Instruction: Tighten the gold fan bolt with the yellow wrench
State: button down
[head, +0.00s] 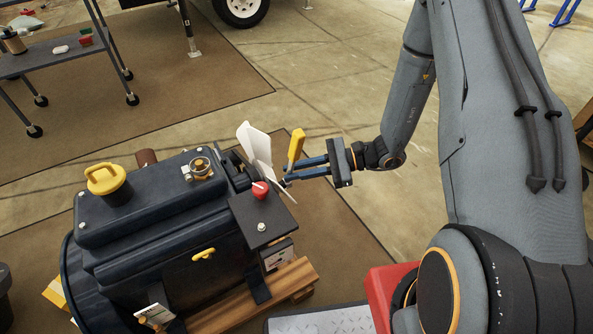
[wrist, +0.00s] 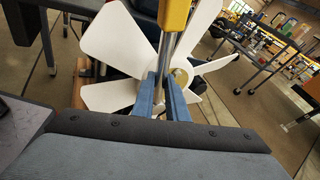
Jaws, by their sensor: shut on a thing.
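The yellow wrench (head: 296,146) stands nearly upright in my gripper (head: 308,167), its yellow handle at the top. In the wrist view its handle (wrist: 174,14) and metal shaft (wrist: 167,58) cross in front of the fan, between the blue fingers of my gripper (wrist: 167,88). The white fan (head: 258,152) is at the right end of the dark engine (head: 150,225). The gold fan bolt (wrist: 181,76) shows at the fan's hub in the wrist view, just right of the shaft. The wrench's lower end is hidden, so I cannot tell whether it touches the bolt.
A red knob (head: 260,190) sits on a dark plate (head: 266,217) close below the gripper. A yellow cap (head: 105,180) tops the engine. A wooden pallet (head: 289,280) lies under it. A wheeled cart (head: 60,62) stands at the back left. The floor behind the gripper is clear.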

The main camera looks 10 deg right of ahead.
jog(key=shift+s+a+r, duration=0.1)
jog(key=shift+a, duration=0.05)
jog(key=shift+w+d, duration=0.4)
jog(key=shift+d, duration=0.5)
jog(key=shift+w+d, duration=0.35)
jog(key=shift+d, duration=0.55)
jog(key=shift+w+d, duration=0.4)
jog(key=shift+d, duration=0.5)
jog(key=shift+d+r, duration=0.1)
jog(key=d+r+m+t+h+p, duration=0.3)
jog(key=r+m+t+h+p, duration=0.1)
jog(key=r+m+t+p, duration=0.1)
jog(key=s+d+r+m+t+h+p, duration=0.1)
jog(key=d+r+m+t+h+p, duration=0.2)
jog(key=r+m+t+p, duration=0.3)
notch_tip(320, 180, up, 5)
jog(key=d+p, duration=0.1)
jog(key=p, duration=0.3)
jog(key=shift+s+d+t+h, duration=0.15)
jog(key=shift+s+t+h, duration=0.1)
jog(key=shift+t+h, duration=0.15)
